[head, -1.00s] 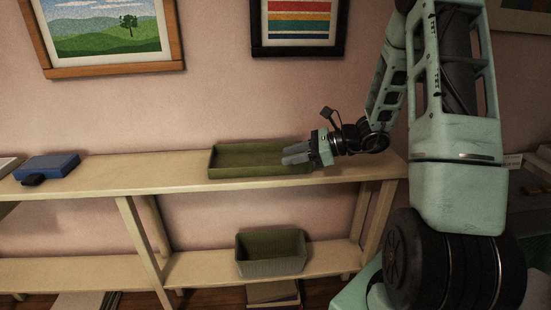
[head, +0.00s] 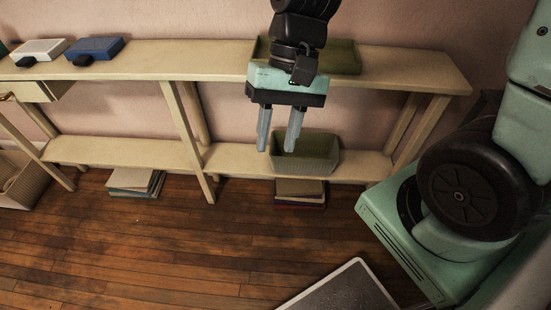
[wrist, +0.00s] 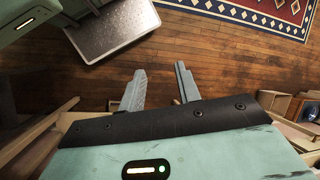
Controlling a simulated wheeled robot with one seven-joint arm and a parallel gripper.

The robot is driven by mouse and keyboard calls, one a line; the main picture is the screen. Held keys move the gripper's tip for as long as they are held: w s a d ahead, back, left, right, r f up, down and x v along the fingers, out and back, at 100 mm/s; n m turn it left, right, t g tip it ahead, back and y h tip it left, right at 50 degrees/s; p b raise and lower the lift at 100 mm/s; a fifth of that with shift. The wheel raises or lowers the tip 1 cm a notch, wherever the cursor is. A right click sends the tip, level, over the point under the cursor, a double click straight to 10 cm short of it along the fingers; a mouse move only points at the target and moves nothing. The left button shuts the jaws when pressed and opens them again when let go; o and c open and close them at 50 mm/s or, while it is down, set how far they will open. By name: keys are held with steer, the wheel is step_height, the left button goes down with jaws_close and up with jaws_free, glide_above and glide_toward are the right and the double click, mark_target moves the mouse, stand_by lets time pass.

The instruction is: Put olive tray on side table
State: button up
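The olive tray (head: 343,57) is a shallow, rectangular tray lying on the top of a long cream shelf unit in the head view. My wrist hides its left part. My gripper (head: 279,146) points downward in front of the shelf unit, its two fingers apart with nothing between them. In the head view its fingertips overlap the left edge of a woven green bin; whether they touch cannot be told. In the wrist view my gripper (wrist: 160,72) shows two separated fingers over wooden floor. I cannot pick out a side table in either view.
The woven green bin (head: 305,152) stands on the lower shelf (head: 230,158). A blue box (head: 95,47) and a white box (head: 40,49) lie on the top left. Books (head: 300,193) sit beneath. A patterned rug (wrist: 270,14) borders bare floor (head: 160,240). A grey speckled panel (head: 345,288) is low in front.

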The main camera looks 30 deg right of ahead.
steer(key=s+a+r+n+t+h, duration=0.1)
steer(key=s+a+n+t+h, duration=0.2)
steer(key=n, duration=0.7)
steer(key=s, duration=0.2)
steer(key=shift+s+a, duration=0.4)
steer(key=shift+r, duration=0.1)
